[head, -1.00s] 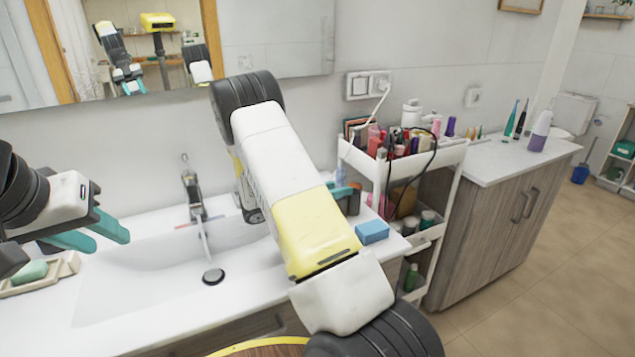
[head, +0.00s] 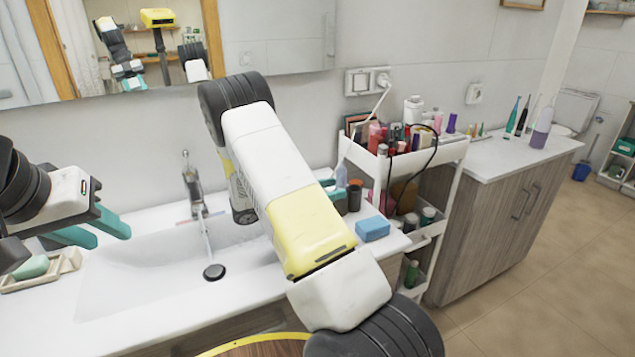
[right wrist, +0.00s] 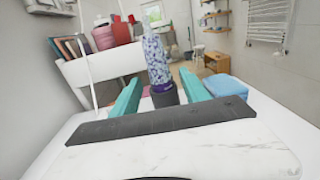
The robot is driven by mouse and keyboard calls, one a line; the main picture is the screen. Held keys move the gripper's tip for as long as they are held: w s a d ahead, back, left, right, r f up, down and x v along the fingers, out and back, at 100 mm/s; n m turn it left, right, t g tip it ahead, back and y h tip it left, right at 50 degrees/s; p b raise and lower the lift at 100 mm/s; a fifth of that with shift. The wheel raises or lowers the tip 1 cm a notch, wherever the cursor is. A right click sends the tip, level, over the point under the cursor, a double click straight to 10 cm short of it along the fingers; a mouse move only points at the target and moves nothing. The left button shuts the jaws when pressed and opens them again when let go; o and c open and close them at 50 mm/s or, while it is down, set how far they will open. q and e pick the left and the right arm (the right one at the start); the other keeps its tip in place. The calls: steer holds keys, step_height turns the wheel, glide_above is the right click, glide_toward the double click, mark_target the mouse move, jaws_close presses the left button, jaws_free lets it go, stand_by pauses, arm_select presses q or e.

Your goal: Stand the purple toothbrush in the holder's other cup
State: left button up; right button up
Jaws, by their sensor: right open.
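A purple-and-white patterned upright thing (right wrist: 157,58), apparently the purple toothbrush, stands between my right fingers in the right wrist view. Its dark purple lower end goes into a dark grey cup (right wrist: 165,96). My right gripper (right wrist: 160,94) is open, with a teal finger on either side and gaps to the cup. In the head view a dark cup (head: 355,196) shows beside my right forearm, which hides most of the right gripper and its surroundings. I cannot make out the holder's other cup. My left gripper (head: 108,232) is over the left of the sink, with its teal fingers apart and nothing between them.
A blue sponge (head: 372,229) lies near the counter's right edge. A white cart (head: 452,158) full of cosmetics stands close to the right. The sink basin (head: 150,285) with its tap (head: 195,190) is empty. A soap dish (head: 45,275) is at left.

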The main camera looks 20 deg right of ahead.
steer(key=a, duration=0.5)
steer(key=shift+d, duration=0.1)
stand_by(0.5)
steer(key=s+r+m+g+y, duration=0.1)
steer(key=s+r+m+y, duration=0.3)
steer(key=s, duration=0.3)
steer(key=s+r+m+g+y, duration=0.1)
steer(key=s+r+m+y, duration=0.2)
steer(key=s+m+y, duration=0.25)
steer(key=s+a+r+m+t+y, duration=0.8)
steer(key=s+a+r+y, duration=0.2)
steer(key=s+a, duration=0.3)
steer(key=shift+a+r+y, duration=0.35)
steer(key=shift+r, duration=0.25)
